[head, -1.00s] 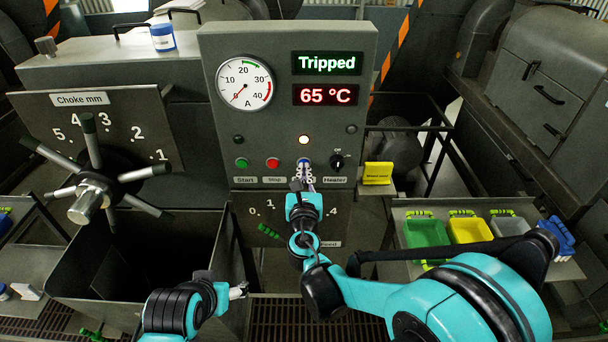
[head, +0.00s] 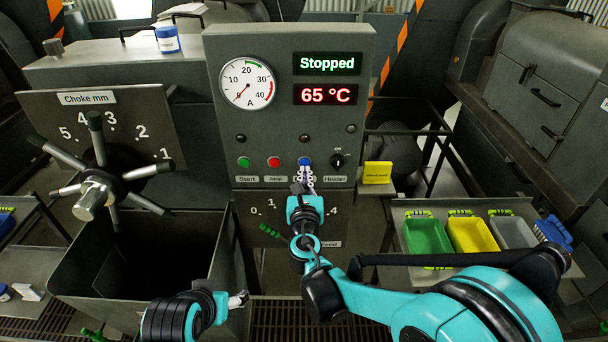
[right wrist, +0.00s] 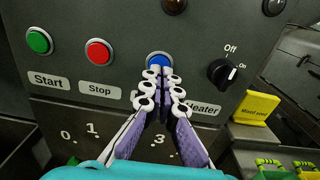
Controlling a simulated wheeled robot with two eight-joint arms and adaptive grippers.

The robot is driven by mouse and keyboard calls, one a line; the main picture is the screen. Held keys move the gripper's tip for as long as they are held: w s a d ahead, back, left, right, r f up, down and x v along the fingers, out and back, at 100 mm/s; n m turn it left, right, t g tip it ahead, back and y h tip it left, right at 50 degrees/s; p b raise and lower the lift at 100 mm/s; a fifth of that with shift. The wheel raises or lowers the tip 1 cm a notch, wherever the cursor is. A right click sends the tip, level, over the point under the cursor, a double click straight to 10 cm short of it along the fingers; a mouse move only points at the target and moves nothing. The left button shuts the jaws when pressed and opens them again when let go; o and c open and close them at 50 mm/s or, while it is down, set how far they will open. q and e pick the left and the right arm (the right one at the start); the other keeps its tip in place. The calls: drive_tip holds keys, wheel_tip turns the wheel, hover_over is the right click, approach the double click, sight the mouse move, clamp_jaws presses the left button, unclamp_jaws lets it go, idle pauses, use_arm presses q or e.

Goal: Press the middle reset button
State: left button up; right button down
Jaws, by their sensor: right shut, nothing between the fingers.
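The blue button (head: 305,161) sits on the grey control panel (head: 225,120), right of the red Stop button (head: 273,162). It also shows in the right wrist view (right wrist: 159,59). Its label is mostly hidden behind my fingers. My right gripper (head: 304,172) is shut and empty, with its fingertips at the lower edge of the blue button. In the right wrist view the fingertips (right wrist: 161,76) overlap the button's lower part; I cannot tell whether they touch it. The panel display (head: 327,64) reads "Stopped". My left gripper (head: 238,299) is low, away from the panel; its jaw opening is unclear.
The green Start button (head: 243,162) is left of Stop; the Heater knob (head: 337,160) is close right of the blue button. A choke handwheel (head: 98,187) stands left. Green (head: 428,237) and yellow bins (head: 471,235) lie right. The lamps above the buttons are dark.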

use_arm(q)
drive_tip(key=shift+s+r+p, duration=0.25)
drive_tip(key=shift+r+p, duration=0.05)
drive_tip(key=shift+p, duration=0.05)
use_arm(e)
drive_tip(key=s, duration=1)
drive_tip(key=shift+s, duration=0.35)
